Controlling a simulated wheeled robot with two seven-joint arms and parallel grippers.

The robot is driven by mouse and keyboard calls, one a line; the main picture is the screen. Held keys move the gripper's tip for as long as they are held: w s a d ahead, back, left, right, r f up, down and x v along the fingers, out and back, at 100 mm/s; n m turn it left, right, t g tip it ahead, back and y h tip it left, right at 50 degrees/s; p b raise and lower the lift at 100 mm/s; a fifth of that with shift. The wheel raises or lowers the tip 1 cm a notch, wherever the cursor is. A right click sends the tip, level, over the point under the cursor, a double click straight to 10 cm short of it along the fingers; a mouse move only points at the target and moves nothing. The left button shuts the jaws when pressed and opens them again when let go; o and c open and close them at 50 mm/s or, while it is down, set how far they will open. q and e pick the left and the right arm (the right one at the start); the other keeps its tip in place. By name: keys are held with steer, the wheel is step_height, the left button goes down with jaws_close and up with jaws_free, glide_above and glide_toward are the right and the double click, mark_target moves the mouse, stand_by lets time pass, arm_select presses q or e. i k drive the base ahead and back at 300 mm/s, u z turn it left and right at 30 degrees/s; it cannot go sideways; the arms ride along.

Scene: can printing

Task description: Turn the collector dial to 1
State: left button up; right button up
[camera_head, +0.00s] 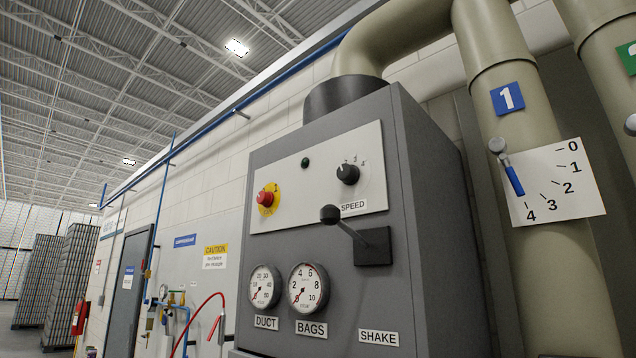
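The grey collector cabinet (420,200) stands right of the middle, with a pale control panel on its upper front. A round black dial (348,174) sits on that panel above a SPEED label (353,206). Small numbers are printed around the dial's top, with 4 at its upper right; I cannot clearly read the rest or where the dial points. Neither of my grippers is in view.
A red stop button (265,198) and a dark green lamp (305,162) share the panel. A black-knobbed lever (331,214) sticks out below the dial. Two gauges (308,288) sit lower. A blue-handled valve (513,176) with a 0–4 scale is on the pipe at right.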

mark_target(348, 174)
steer(key=k, duration=1.35)
steer(key=z, duration=0.8)
steer(key=i, duration=1.3)
steer(key=u, duration=0.65)
